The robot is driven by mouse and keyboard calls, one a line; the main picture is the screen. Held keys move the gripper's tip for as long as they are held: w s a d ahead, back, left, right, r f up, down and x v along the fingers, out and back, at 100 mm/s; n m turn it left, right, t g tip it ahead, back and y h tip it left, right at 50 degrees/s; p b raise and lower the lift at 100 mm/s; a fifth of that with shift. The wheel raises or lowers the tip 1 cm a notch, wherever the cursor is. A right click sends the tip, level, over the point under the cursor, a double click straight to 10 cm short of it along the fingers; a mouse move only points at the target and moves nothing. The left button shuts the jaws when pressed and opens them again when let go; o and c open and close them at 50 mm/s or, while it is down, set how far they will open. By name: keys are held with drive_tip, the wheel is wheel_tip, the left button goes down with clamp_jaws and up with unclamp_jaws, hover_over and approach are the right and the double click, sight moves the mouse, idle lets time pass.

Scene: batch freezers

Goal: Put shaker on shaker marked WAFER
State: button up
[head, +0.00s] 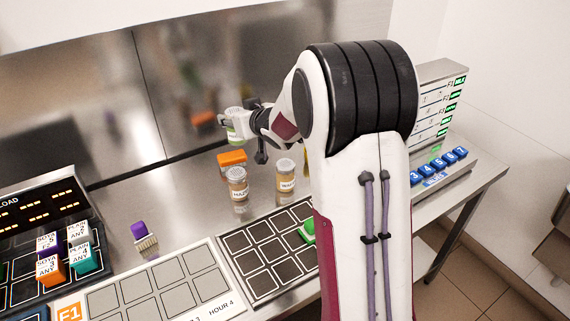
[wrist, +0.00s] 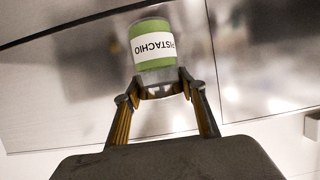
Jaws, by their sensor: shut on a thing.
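My gripper (head: 243,123) is shut on a clear shaker (head: 233,136) with green contents, held up in the air above the back of the steel counter. In the wrist view my gripper (wrist: 160,85) pinches this shaker (wrist: 153,47), whose white label reads PISTACHIO and looks upside down. The shaker marked WAFER (head: 286,182) stands upright on the counter, lower and to the right of the held shaker. Its label is partly readable and its top is grey. The held shaker is apart from it.
A brown shaker marked HAZ… (head: 238,190) stands left of the WAFER shaker. An orange block (head: 232,158) lies behind them. A dark grid tray (head: 240,293) with a green item (head: 308,230) is in front. A purple-handled brush (head: 142,235) lies left.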

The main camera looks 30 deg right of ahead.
drive_tip(key=s+d+r+m+h, duration=0.2)
drive_tip(key=s+d, duration=0.5)
drive_tip(key=d, duration=0.4)
drive_tip(key=shift+s+r, duration=0.25)
drive_tip(key=shift+s, duration=0.15)
drive_tip(key=shift+f, duration=0.1)
wheel_tip(320, 180, down, 6)
drive_tip(key=shift+f, duration=0.1)
idle(0.3)
drive_tip(key=shift+f, duration=1.8)
drive_tip(key=shift+f, duration=0.15)
